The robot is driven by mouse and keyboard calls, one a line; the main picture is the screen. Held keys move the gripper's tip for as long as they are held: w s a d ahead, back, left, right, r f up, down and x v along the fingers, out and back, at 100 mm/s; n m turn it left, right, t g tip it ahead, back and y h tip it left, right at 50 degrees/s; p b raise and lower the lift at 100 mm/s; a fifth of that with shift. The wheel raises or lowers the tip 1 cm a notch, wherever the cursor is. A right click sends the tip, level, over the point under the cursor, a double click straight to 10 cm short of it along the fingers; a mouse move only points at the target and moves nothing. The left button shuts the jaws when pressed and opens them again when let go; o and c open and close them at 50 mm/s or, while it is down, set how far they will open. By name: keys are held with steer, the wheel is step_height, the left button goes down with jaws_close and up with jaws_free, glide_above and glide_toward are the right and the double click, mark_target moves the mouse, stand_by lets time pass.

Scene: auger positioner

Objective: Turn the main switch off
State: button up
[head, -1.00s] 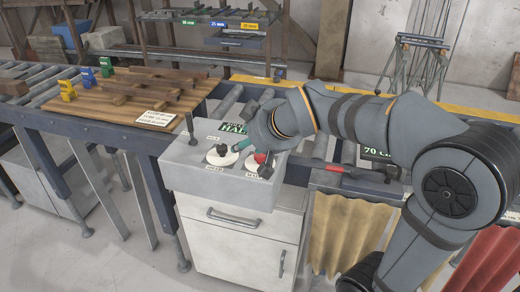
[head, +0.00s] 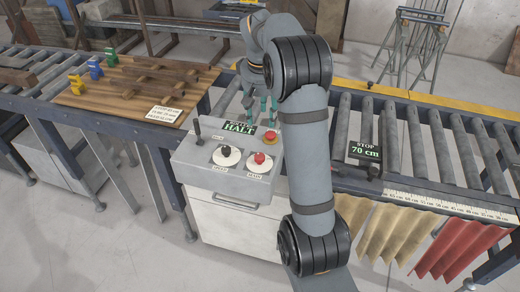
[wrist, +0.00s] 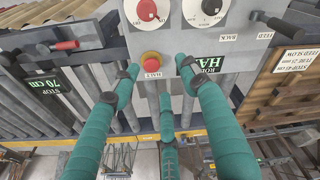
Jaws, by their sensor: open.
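The main switch (head: 260,161) is a red knob on a round white dial at the right of the grey control box's front panel. It also shows at the top edge of the wrist view (wrist: 147,10), partly cut off.
A black knob (head: 226,156) on a white dial sits left of the main switch. A black lever (head: 197,128) stands at the box's left. A green HALT sign (head: 239,127) is behind the knobs. A 70 cm stop (head: 365,150) sits on the roller conveyor to the right.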

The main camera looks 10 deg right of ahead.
steer(key=n+g, duration=0.1)
steer(key=g, duration=0.1)
glide_above(259, 156)
steer(key=shift+y, duration=0.4)
step_height(259, 156, down, 10)
steer(key=shift+f, duration=0.15)
steer(key=shift+d, duration=0.1)
steer(key=shift+c, duration=0.7)
jaws_close()
